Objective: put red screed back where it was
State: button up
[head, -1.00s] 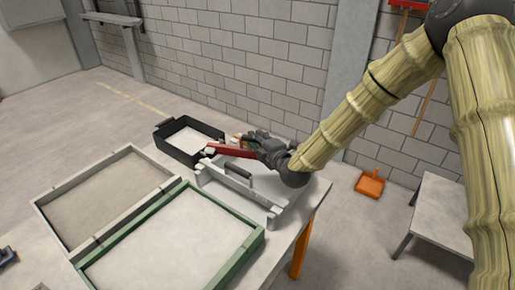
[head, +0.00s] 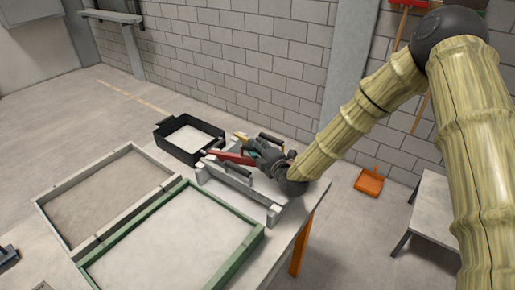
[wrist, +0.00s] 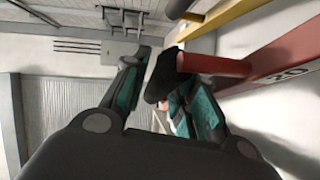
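The red screed (head: 232,157) sits at the grey rack (head: 232,193) on the table, its left end resting at the rack's left side. In the wrist view the red board (wrist: 285,65) with the mark "30" is at the right, and its red handle with a black end reaches left in front of my right finger. My gripper (wrist: 155,90) is open, its teal-padded fingers apart, with the handle's black end near the gap. In the head view my gripper (head: 262,153) is just right of the screed. The hand hides part of the screed, so its seating is unclear.
A yellow screed (head: 240,138) stands behind the red one, and a grey board with a dark handle (head: 239,171) is in front. A black tray (head: 165,142) is to the left. Green-framed (head: 185,186) and grey-framed sandbeds (head: 130,150) lie nearer.

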jog(key=shift+o, duration=0.7)
jog(key=shift+s+d, duration=0.1)
jog(key=shift+s, duration=0.05)
jog(key=f+b+v, duration=0.1)
jog(key=b+v, duration=0.2)
jog(key=v, duration=0.7)
jog(key=shift+s+d+b, duration=0.2)
jog(key=shift+s+b, duration=0.05)
jog(key=shift+b, duration=0.1)
jog(key=shift+r, duration=0.15)
